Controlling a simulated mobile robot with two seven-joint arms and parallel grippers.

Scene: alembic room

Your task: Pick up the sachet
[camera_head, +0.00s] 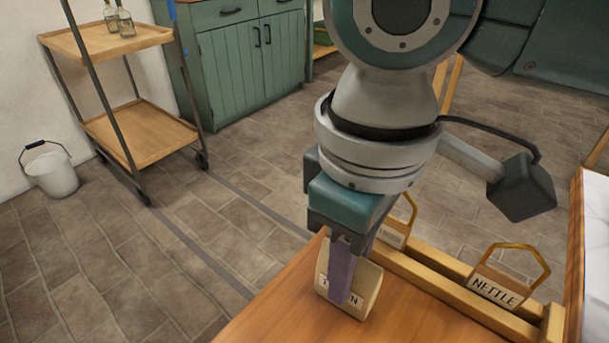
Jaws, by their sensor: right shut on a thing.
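The sachet (368,284) is tan with a white label, mostly covered by my finger, so that only a few letters show. It is at the corner of the wooden table (290,318). My right gripper (340,290) points down from above and is shut on the sachet, with a purple-grey finger across its front. The sachet is slightly tilted; I cannot tell whether its bottom touches the table. My left gripper is not in view.
A wooden rack (425,282) on the table holds a tan piece labelled NETTLE (497,288) and another labelled piece (393,236), close to my gripper. A two-shelf trolley (140,135), a white bucket (52,174) and a green cabinet (230,75) stand beyond. The floor between is clear.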

